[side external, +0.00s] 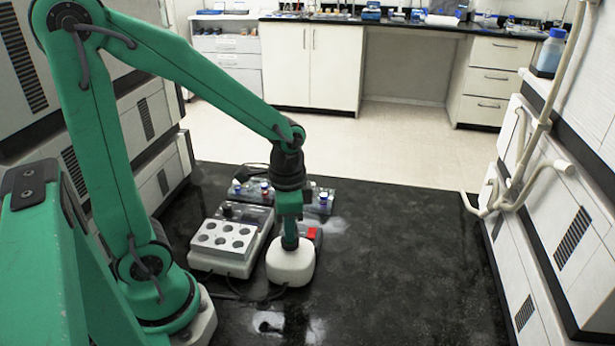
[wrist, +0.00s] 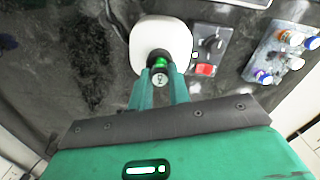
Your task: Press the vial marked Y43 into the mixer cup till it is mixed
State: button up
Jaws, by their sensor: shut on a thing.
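The white mixer (side external: 290,266) stands on the dark bench; it is also in the wrist view (wrist: 145,36), with a dark round cup (wrist: 153,58) on top. My gripper (side external: 290,238) points down over the mixer. In the wrist view its fingers (wrist: 160,82) are shut on a vial (wrist: 160,77), seen from its capped end. The cap's mark is too small to read surely. The vial's far end is at the cup, where green shows; I cannot tell how deep it sits. The side view hides the vial behind the fingers.
A grey block with several round holes (side external: 224,239) stands left of the mixer. A control box with a dial and red switch (wrist: 205,70) is beside the mixer. A rack (wrist: 284,52) holds several capped vials. Cables lie near the mixer; the bench at right is clear.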

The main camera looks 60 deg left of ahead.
jog(key=shift+r, duration=2.7)
jog(key=shift+w, duration=0.15)
